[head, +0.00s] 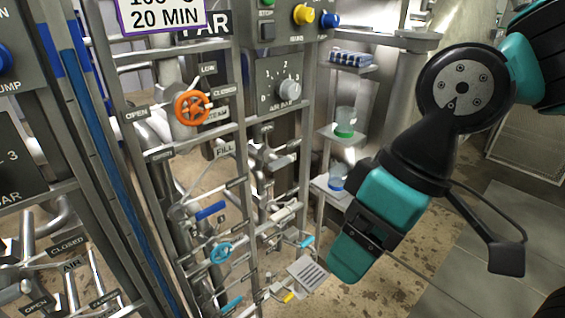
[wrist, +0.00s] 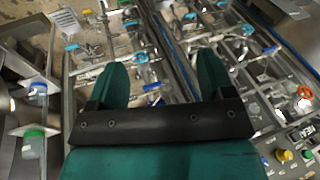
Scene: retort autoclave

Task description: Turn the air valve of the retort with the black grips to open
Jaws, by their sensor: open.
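An AIR label (head: 72,264) shows on the left valve panel in the head view, with a CLOSED label (head: 68,245) above it and an OPEN label (head: 36,307) below left. Grey pipework lies around these labels. I cannot make out black grips or tell the air valve's handle there. My gripper (head: 345,262) is at the right of the head view, well away from that label and in front of the right panel. In the wrist view its two teal fingers (wrist: 162,72) are spread, with no object between them.
The right panel holds an orange handwheel (head: 193,107), a blue lever (head: 210,211) and a light-blue handwheel (head: 221,252). A gauge dial (head: 280,88) sits above. Shelves with a green-based jar (head: 345,122) stand behind my arm. Floor (head: 440,245) shows clear at right.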

